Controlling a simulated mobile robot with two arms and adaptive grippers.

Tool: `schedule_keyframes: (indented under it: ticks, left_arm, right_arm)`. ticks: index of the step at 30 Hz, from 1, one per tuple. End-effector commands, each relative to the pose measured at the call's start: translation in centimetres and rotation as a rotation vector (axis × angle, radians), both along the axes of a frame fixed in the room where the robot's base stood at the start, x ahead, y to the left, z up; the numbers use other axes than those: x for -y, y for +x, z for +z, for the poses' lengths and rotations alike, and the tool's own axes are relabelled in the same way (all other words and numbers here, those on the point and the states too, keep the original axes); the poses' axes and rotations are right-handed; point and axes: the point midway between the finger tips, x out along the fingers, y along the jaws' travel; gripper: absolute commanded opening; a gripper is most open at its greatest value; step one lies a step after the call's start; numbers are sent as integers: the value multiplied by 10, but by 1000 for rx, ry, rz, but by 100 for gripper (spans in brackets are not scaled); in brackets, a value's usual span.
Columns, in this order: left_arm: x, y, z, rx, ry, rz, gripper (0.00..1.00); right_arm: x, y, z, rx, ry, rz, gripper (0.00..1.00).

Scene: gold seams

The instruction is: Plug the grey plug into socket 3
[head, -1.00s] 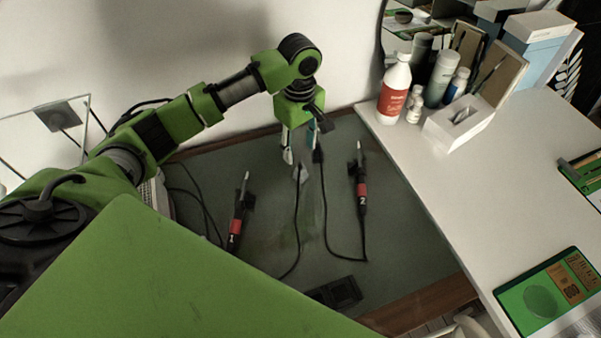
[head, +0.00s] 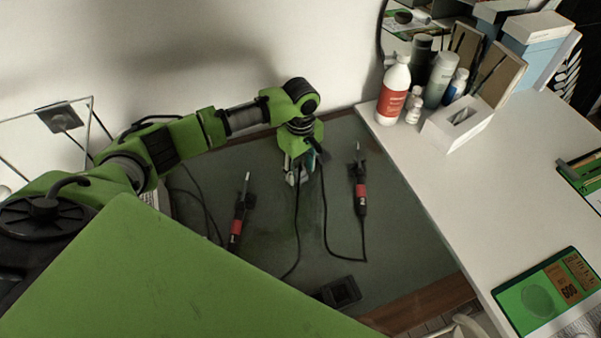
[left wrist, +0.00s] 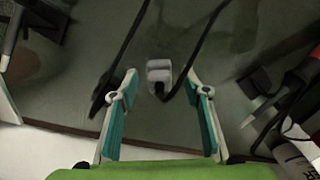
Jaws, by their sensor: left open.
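The grey plug (left wrist: 158,70) lies on the dark green mat with a black cable running from it. In the left wrist view it sits between and just beyond my open fingers (left wrist: 161,85), with no contact visible. In the head view my left gripper (head: 300,177) points down low over the back of the mat and largely hides the plug. A black plug (left wrist: 103,95) on another cable lies beside the left finger in the wrist view. No socket labelled 3 can be made out. My right gripper is not in view.
Two soldering irons with red bands lie on the mat, one left (head: 237,222) and one right (head: 361,190). A dark block (head: 340,292) is near the front edge. Bottles (head: 394,92) and a white box (head: 457,122) stand on the white desk (head: 490,190) at right.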

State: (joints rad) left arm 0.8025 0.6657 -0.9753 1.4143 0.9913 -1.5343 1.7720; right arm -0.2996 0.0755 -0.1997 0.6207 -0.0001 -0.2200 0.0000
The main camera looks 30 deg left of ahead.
Motion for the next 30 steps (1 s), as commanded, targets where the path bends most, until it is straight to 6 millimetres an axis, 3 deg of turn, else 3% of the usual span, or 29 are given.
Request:
schedule_keyframes:
  ticks: [4, 13, 14, 18, 30]
  left_arm:
    - [0, 0, -10, 0, 1, -1, 43]
    - [0, 0, -11, 1, 1, -2, 43]
    - [0, 0, -11, 1, 1, -2, 40]
    - [0, 0, -11, 1, 1, -2, 4]
    - [0, 0, -9, 1, 1, -2, 4]
  right_arm:
    - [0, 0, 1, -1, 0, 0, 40]
    - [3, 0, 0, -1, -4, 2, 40]
    - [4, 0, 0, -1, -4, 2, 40]
    - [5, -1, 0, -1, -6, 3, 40]
    - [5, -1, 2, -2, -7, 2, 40]
